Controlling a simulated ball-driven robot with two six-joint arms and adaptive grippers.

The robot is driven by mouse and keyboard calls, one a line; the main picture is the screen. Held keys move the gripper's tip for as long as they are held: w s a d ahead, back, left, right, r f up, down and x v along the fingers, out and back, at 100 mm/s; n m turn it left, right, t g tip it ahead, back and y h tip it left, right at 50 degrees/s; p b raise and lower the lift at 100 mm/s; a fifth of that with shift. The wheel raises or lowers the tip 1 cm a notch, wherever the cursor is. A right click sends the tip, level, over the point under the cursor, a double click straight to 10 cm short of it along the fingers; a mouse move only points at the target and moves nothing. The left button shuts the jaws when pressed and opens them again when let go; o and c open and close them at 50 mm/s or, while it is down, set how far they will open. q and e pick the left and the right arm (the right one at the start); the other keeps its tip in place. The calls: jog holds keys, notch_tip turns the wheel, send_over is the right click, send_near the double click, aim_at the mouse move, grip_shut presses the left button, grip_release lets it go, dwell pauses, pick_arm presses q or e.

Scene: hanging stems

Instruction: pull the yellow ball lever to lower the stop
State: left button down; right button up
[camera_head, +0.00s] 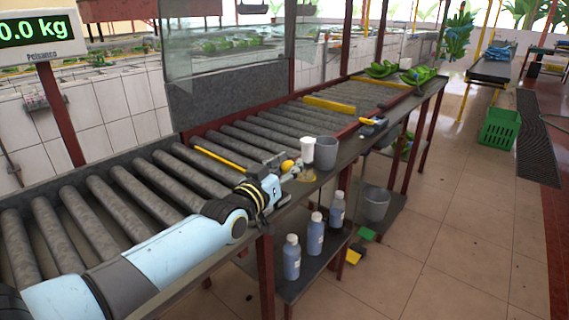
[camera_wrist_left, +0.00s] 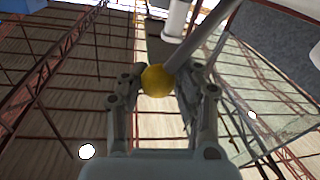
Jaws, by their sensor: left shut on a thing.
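The yellow ball (camera_head: 287,166) of the lever is at the near edge of the roller conveyor in the head view. In the left wrist view the same yellow ball (camera_wrist_left: 157,80) sits between the fingers, on the end of a grey rod (camera_wrist_left: 205,40) that runs up to the right. My left gripper (camera_wrist_left: 160,88) is shut on the ball; it also shows small in the head view (camera_head: 290,172). A yellow bar (camera_head: 222,157) lies across the rollers just left of the lever. I cannot tell its height. My right gripper is not in view.
A white cup (camera_head: 308,150) and a grey cup (camera_head: 326,153) stand close beyond the gripper on the conveyor's edge. Several blue bottles (camera_head: 315,233) stand on the shelf below. Another yellow bar (camera_head: 330,105) lies farther along the rollers.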

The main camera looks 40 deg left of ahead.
pick_arm(q)
jog(key=shift+s+d+f, duration=0.1)
jog(key=shift+s+f, duration=0.05)
jog(key=shift+f, duration=0.2)
jog(key=c, duration=1.2)
grip_release()
jog(key=shift+d, duration=0.1)
jog(key=shift+o, duration=0.9)
jog(key=shift+s, duration=0.1)
jog(key=shift+o, duration=0.3)
jog(key=shift+d+r, duration=0.1)
jog(key=s, duration=1.1)
jog(key=shift+s+d, duration=0.3)
jog(key=shift+s, duration=0.1)
